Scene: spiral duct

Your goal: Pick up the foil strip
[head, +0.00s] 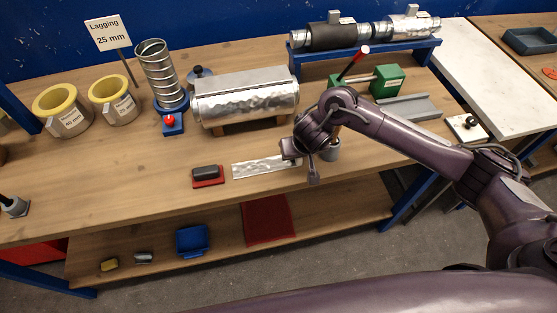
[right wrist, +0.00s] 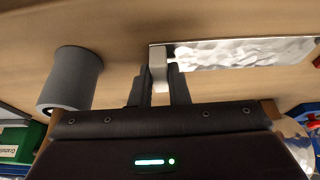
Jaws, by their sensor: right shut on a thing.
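The foil strip (head: 262,168) is a flat, crinkled silver sheet on the wooden bench top, in the middle of the head view. In the right wrist view the strip (right wrist: 245,53) runs off to the right, with a pale block (right wrist: 158,68) at its near end. My right gripper (right wrist: 160,85) has its dark fingers on both sides of this block and is shut on it. In the head view my right gripper (head: 299,156) is at the strip's right end, which it partly hides. I cannot tell whether the strip is clear of the bench. My left gripper is not in view.
A grey cup (right wrist: 72,80) stands close beside my right gripper. A black block on a red base (head: 207,176) lies left of the strip. Behind are a foil-wrapped duct (head: 245,95) and a green box device (head: 387,81).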

